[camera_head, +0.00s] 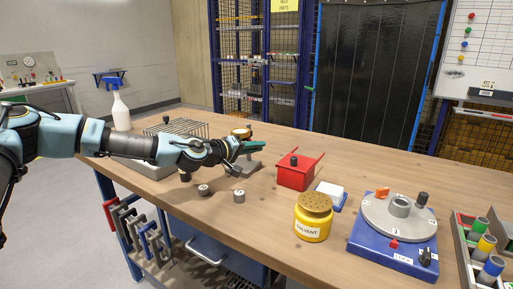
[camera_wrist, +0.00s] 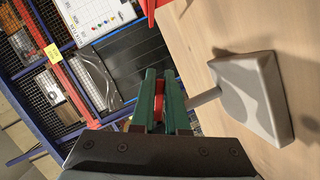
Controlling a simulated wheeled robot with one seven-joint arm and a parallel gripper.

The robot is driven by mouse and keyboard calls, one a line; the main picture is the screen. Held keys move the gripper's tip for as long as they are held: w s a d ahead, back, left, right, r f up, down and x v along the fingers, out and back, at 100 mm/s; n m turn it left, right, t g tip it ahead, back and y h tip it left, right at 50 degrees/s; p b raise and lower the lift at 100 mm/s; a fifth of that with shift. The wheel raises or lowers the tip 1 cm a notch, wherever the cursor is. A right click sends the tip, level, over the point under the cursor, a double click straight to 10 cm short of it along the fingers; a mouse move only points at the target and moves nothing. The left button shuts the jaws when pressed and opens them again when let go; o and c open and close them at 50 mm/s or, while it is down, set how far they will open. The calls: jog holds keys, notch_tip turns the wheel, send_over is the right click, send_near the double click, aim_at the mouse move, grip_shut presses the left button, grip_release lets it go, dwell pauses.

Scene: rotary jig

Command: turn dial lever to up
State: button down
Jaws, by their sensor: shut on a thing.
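The dial stands on a grey wedge-shaped base (camera_head: 243,167), and its round yellow-orange top (camera_head: 242,132) shows just above my gripper in the head view. In the wrist view the grey base (camera_wrist: 252,98) lies to the right, with a short post running from it towards my fingers. My gripper (camera_head: 254,147) is at the dial, its green fingers pointing right. In the wrist view my gripper (camera_wrist: 160,78) is shut on a red piece, the dial lever (camera_wrist: 159,101), between the two green fingers. The dial face is mostly hidden behind my fingers, so the lever's angle is unclear.
A red open bin (camera_head: 296,172) stands right of the dial. Further right are a yellow solvent can (camera_head: 312,220) and a blue rotary jig (camera_head: 378,248). A wire rack (camera_head: 178,130) and a spray bottle (camera_head: 121,111) are behind my arm. Small grey knobbed parts (camera_head: 239,196) lie in front.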

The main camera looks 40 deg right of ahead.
jog(key=shift+n+b, duration=0.3)
jog(key=shift+b, duration=0.6)
jog(key=shift+s+r+n+g+h+b, duration=0.15)
jog(key=shift+n+g+h+b, duration=0.2)
jog(key=shift+n+b, duration=0.45)
jog(key=r+n+h+b, duration=0.1)
jog(key=b, duration=0.1)
jog(key=shift+n+b, duration=0.4)
jog(key=shift+r+n+h+b, duration=0.25)
jog(key=shift+r+n+b, duration=0.1)
jog(key=shift+n+b, duration=0.2)
jog(key=c, duration=0.9)
grip_release()
jog(key=shift+s, duration=0.1)
